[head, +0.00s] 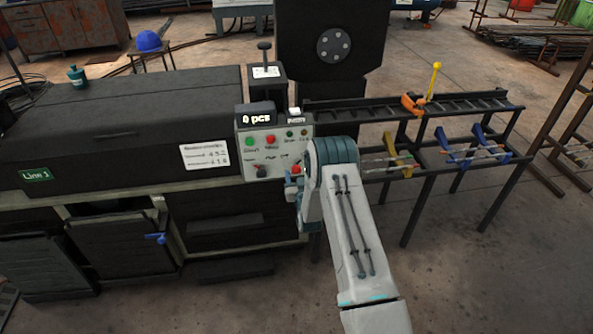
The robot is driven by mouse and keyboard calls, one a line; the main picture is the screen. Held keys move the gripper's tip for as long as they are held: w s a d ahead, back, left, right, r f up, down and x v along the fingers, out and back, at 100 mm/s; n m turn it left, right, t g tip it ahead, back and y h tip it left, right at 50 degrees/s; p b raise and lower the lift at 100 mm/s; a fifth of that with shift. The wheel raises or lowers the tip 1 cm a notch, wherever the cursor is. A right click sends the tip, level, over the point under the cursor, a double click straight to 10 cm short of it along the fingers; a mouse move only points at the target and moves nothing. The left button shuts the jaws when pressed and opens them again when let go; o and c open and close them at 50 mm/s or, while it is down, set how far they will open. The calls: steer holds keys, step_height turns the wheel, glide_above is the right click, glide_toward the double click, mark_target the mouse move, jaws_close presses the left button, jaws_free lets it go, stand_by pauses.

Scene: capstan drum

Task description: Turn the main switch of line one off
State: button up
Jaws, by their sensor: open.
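The line one machine is a long dark cabinet (110,120) with a green "Line 1" label (36,174). At its right end is a light grey control panel (275,148) with green and red buttons, small lamps and a display (256,117) reading "0 pcs". A red knob (296,169) shows at the panel's lower right, close beside my arm. A blue handle (156,239) sits on a lower cabinet door. The labels are too small to tell which part is the main switch. My arm reaches up to the panel's right edge; its wrist hides my gripper's fingers.
A dark rack (410,110) with orange, yellow and blue clamps stands to the right. A dark plate with a round hub (333,45) rises behind the panel. A blue helmet (149,41) lies on a stool at the back left. The floor at front right is clear.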

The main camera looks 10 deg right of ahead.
steer(key=shift+w, duration=1.3)
steer(key=c, duration=0.9)
steer(key=shift+c, duration=0.2)
